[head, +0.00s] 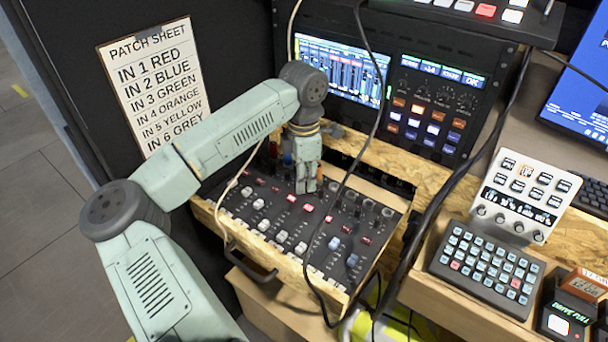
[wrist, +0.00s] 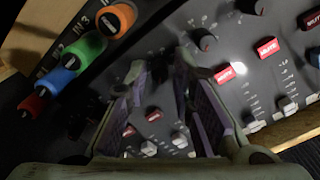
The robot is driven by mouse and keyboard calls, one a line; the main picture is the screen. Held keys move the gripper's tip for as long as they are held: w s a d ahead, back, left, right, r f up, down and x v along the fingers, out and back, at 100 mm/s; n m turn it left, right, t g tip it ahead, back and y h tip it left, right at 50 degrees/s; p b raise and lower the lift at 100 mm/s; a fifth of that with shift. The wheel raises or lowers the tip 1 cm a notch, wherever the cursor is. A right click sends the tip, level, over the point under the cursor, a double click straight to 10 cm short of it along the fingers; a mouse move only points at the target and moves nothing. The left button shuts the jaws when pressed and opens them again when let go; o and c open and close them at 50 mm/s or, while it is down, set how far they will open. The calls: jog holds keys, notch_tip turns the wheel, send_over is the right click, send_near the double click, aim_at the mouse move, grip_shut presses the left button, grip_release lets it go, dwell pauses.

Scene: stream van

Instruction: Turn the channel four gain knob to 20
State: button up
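The mixer (head: 290,225) lies in a wooden drawer, with dark knobs, red mute buttons and sliders. My gripper (head: 306,188) points down over the upper part of its panel. In the wrist view, my gripper (wrist: 163,70) has its two fingers apart, with panel showing between them. A dark shape, perhaps a knob, is near the right fingertip; contact cannot be told. A dark gain knob (wrist: 203,40) stands just to the right of the fingers. Which knob belongs to channel four, and its setting, cannot be read.
Orange, green, blue and red plugs stand left of the fingers, the orange plug (wrist: 113,20) nearest. A black cable (head: 350,170) hangs across the mixer's right side. A patch sheet (head: 155,85) hangs behind my arm. A rack screen (head: 340,70) stands behind the drawer.

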jog(key=shift+f, duration=0.25)
grip_shut()
dwell(0.3)
